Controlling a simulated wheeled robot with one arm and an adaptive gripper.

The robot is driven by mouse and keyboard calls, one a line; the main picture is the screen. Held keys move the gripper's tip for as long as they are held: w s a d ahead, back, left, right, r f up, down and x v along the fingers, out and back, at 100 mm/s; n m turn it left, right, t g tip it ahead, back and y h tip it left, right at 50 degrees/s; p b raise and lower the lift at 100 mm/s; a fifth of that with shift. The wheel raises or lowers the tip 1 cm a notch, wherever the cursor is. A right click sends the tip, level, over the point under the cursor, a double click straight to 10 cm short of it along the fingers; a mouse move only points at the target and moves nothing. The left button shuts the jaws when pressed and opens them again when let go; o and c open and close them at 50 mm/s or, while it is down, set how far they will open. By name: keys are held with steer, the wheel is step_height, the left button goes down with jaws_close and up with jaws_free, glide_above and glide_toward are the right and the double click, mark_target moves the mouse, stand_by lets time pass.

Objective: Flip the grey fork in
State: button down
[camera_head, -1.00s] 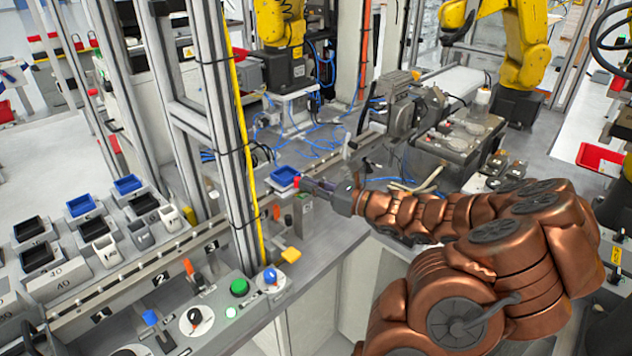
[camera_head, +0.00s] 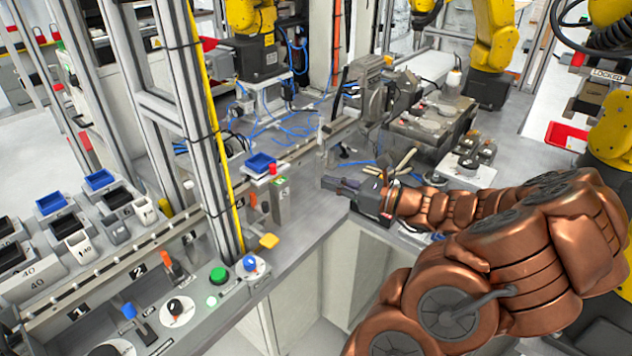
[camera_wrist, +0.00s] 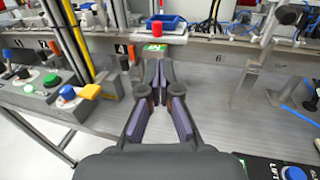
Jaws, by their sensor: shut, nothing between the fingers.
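My gripper (camera_head: 328,183) is shut and empty over the grey deck, to the right of a grey post (camera_head: 283,208) with a red cap and a green label. In the wrist view its fingertips (camera_wrist: 156,76) are close together, just below the green label (camera_wrist: 155,47) and red cap (camera_wrist: 156,28). The gripper is apart from the post in the head view. I cannot make out with certainty which part is the grey fork; the fingers cover part of the area below the label in the wrist view.
A blue tray (camera_head: 260,163) sits on the rail behind the post. A tall frame post with a yellow cable (camera_head: 215,120) stands left. Bare deck (camera_head: 312,232) lies in front.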

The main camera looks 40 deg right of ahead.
steer(key=shift+v, duration=1.05)
steer(key=s+a+f+n+g+y, duration=0.15)
steer(key=a+n+g, duration=0.55)
steer(key=a, duration=0.7)
steer(key=s+a+n+g+y, duration=0.1)
steer(key=a+n+g+y, duration=0.2)
steer(key=a+n+g, duration=0.7)
steer(key=s+a+f+n+h, duration=0.2)
steer(key=s+a+n+h, duration=0.35)
steer(key=s+a, duration=0.35)
steer(key=s+d+n+g+h, duration=0.1)
steer(key=s+d+n+h, duration=0.3)
steer(key=s+n+h, duration=0.2)
steer(key=shift+s+d+n, duration=0.3)
steer(key=shift+s+n, duration=0.85)
steer(key=shift+n, duration=0.2)
